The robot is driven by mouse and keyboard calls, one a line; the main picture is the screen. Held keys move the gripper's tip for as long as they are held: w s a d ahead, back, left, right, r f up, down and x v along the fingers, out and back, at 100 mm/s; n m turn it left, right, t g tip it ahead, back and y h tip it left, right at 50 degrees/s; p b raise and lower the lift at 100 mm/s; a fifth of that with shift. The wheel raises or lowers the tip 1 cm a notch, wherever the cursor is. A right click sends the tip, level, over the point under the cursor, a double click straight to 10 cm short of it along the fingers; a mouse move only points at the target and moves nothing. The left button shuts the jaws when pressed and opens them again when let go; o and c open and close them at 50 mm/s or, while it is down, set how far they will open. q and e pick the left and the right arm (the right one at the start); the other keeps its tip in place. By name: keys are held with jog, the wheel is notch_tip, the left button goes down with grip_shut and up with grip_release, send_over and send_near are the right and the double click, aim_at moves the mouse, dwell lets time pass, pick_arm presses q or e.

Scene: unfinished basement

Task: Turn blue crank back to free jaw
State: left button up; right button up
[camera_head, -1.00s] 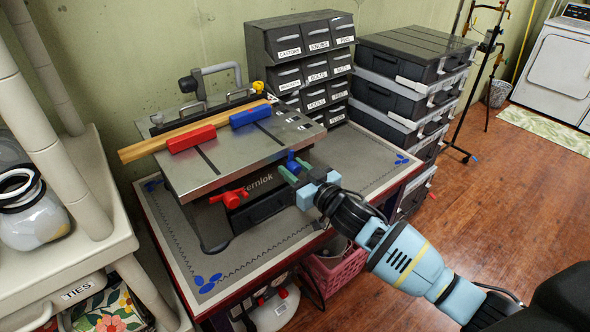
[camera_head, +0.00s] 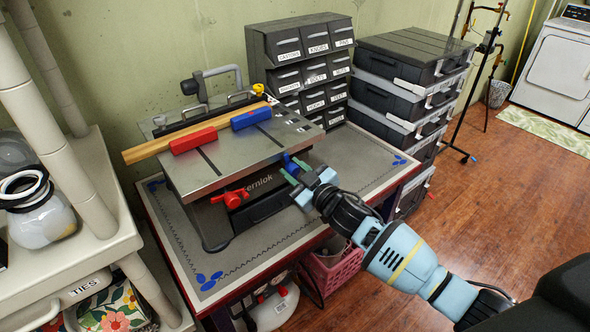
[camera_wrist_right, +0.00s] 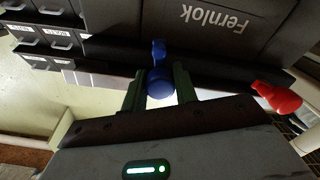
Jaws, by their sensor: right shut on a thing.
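The blue crank (camera_head: 291,164) is on the front right of the grey machine (camera_head: 205,178). My right gripper (camera_head: 293,172) is shut on it; the right wrist view shows the crank's blue knob (camera_wrist_right: 160,82) between the two green fingers (camera_wrist_right: 158,90). A red crank (camera_head: 230,198) is on the machine's front, to the left. On the tabletop, a red jaw block (camera_head: 193,141) and a blue jaw block (camera_head: 250,119) lie along a wooden strip (camera_head: 150,149). I cannot tell whether either jaw touches the strip. My left gripper is not in view.
The machine stands on a patterned bench (camera_head: 165,225). A black drawer cabinet (camera_head: 300,25) is behind it, and stacked black cases (camera_head: 410,55) stand at the right. A cream shelf (camera_head: 100,180) is close on the left. The wooden floor at the right is open.

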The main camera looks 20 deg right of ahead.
jog(key=n, duration=0.4)
jog(key=shift+n+p, duration=0.3)
jog(key=shift+p, duration=0.1)
jog(key=n, duration=0.3)
jog(key=shift+n, duration=0.4)
jog(key=n+p, duration=0.1)
jog(key=n, duration=0.3)
jog(key=shift+d, duration=0.1)
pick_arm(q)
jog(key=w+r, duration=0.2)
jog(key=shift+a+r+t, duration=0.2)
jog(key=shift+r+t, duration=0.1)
pick_arm(e)
jog(key=n, duration=0.4)
jog(key=shift+n, duration=0.3)
jog(key=o, duration=1)
jog(key=shift+c, duration=0.2)
